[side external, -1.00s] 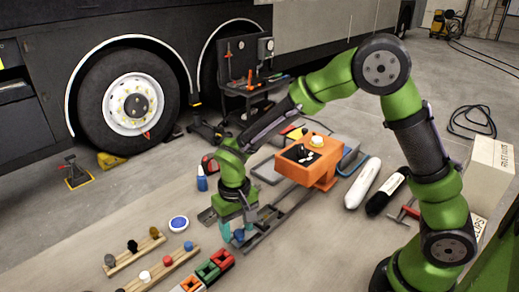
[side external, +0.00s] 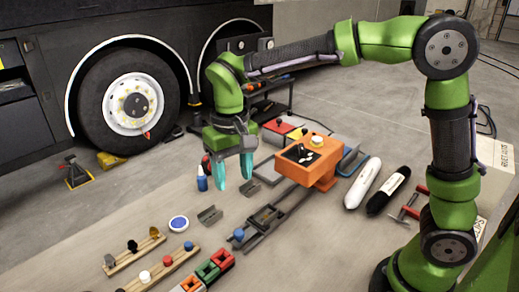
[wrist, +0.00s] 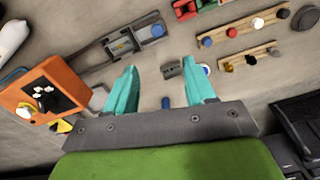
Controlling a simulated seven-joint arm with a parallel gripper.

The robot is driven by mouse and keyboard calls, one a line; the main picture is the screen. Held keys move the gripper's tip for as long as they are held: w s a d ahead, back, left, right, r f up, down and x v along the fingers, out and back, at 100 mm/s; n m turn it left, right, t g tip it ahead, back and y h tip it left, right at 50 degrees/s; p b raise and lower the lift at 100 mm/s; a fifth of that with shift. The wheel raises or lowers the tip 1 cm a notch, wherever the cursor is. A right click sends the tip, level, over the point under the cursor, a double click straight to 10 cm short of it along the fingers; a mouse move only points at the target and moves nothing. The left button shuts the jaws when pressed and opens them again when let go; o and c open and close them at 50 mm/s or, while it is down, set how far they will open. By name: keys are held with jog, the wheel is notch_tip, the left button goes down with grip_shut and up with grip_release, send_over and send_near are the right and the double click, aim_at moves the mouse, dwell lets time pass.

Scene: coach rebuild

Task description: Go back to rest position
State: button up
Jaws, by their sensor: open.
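My gripper (side external: 232,172) hangs above the work area in the side external view, its teal fingers pointing down, spread apart and empty. Below the gripper are a small grey bracket (side external: 210,215) and a grey rail fixture (side external: 266,216) with a blue knob (side external: 239,235). The fingers look clear of these parts.
An orange control box (side external: 312,165) stands right of the gripper. Wooden racks with knobs (side external: 160,268), coloured blocks (side external: 208,270) and a blue-topped disc (side external: 179,223) lie at front left. White (side external: 362,184) and black (side external: 388,190) cylinders lie right. A large wheel (side external: 128,105) stands behind.

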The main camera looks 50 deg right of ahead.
jog(key=s+d+r+t+y, duration=0.1)
jog(key=s+d+r+t, duration=0.1)
jog(key=s+d, duration=0.3)
jog(key=s+d+r+m+t+y, duration=0.1)
jog(key=s+d+r+t, duration=0.1)
jog(key=s+d+t, duration=0.3)
jog(key=s, duration=0.4)
jog(key=shift+s+d, duration=0.15)
jog(key=shift+s, duration=0.1)
